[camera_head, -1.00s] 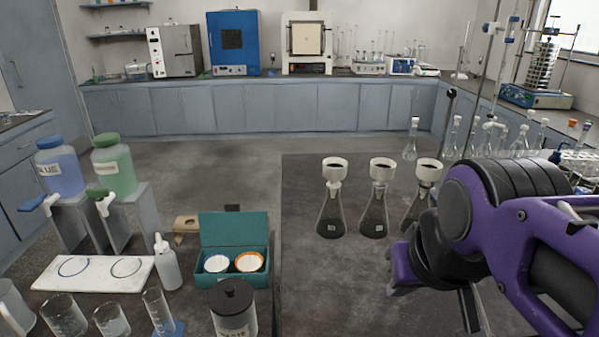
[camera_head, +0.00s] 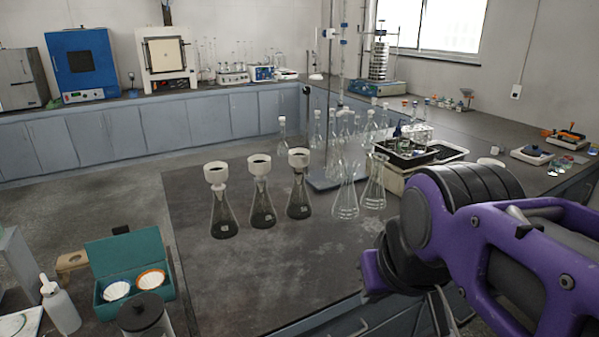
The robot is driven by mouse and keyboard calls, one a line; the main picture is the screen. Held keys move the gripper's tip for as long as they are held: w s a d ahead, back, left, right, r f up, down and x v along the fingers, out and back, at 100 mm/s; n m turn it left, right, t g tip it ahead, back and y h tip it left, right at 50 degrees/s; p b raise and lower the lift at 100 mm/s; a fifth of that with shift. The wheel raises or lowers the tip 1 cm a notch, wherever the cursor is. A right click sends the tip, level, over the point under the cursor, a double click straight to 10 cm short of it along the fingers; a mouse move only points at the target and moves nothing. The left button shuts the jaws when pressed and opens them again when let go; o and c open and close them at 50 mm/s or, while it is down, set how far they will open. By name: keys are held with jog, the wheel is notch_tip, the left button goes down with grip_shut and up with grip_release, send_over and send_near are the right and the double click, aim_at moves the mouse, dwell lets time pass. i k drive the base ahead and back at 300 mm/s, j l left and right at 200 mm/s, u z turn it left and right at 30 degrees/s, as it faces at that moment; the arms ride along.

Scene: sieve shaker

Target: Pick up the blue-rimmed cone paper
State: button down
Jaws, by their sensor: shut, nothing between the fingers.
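The blue-rimmed cone paper (camera_head: 116,290) lies in the left half of an open teal box (camera_head: 135,303) at the lower left. Its white pleats face up. An orange-rimmed cone paper (camera_head: 151,280) lies beside it on the right. My purple and black arm is at the right, well away from the box. No gripper is near the cone papers.
Three dark-filled flasks with white funnels (camera_head: 261,200) stand on the dark bench right of the box. Empty glass flasks (camera_head: 346,195) stand behind my arm. A white dropper bottle (camera_head: 60,305) and a dark-lidded jar (camera_head: 145,315) are close to the box.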

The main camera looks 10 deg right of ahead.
aim_at(117, 290)
jog(key=k+z, duration=0.3)
jog(key=i+u, duration=0.1)
jog(key=u, duration=1.6)
